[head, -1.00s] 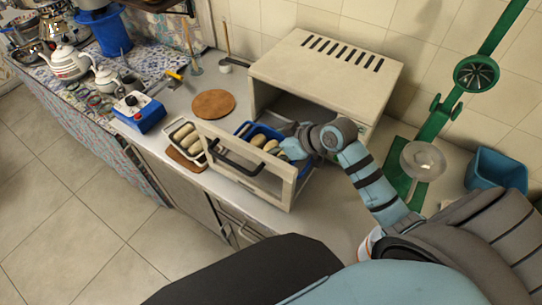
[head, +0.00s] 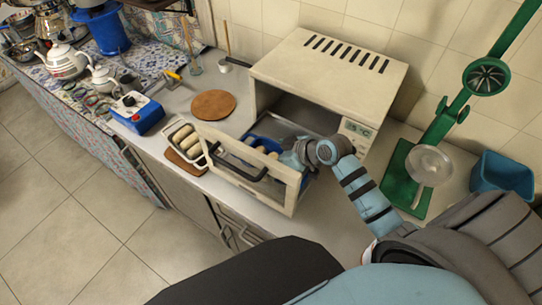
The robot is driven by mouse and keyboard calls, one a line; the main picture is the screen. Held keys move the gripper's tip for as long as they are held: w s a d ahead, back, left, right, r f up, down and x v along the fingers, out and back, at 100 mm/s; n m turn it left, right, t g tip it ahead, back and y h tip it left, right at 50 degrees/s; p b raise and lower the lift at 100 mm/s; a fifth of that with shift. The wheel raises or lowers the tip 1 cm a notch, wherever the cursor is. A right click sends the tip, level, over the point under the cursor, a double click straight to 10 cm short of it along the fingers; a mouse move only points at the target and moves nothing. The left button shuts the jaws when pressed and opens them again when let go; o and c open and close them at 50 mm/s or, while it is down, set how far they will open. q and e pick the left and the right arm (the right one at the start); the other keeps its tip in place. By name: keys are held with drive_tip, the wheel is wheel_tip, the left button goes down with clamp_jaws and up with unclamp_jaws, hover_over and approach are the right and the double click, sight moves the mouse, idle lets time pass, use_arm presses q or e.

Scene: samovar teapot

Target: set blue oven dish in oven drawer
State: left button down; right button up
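The white oven (head: 330,66) stands on the counter against the wall. Its drawer is pulled out, with a pale front frame (head: 285,196) and a dark handle (head: 232,168). The blue oven dish (head: 262,139) sits low inside the open drawer, with several bread rolls in it, partly hidden by the drawer front. My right gripper (head: 290,158) is at the dish's right end, inside the drawer. Its fingertips are mostly hidden, but it appears shut on the dish's edge. My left gripper is not in view.
A light tray of rolls (head: 170,130) stands left of the drawer, by a round wooden board (head: 213,104). A blue box with a knob (head: 137,113) is farther left. A green press (head: 410,175) and a blue bin (head: 502,172) stand right of the oven.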

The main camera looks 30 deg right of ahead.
drive_tip(key=shift+r, duration=0.1)
drive_tip(key=shift+r, duration=0.25)
drive_tip(key=p+v, duration=0.2)
drive_tip(key=v, duration=1)
drive_tip(key=shift+f, duration=0.1)
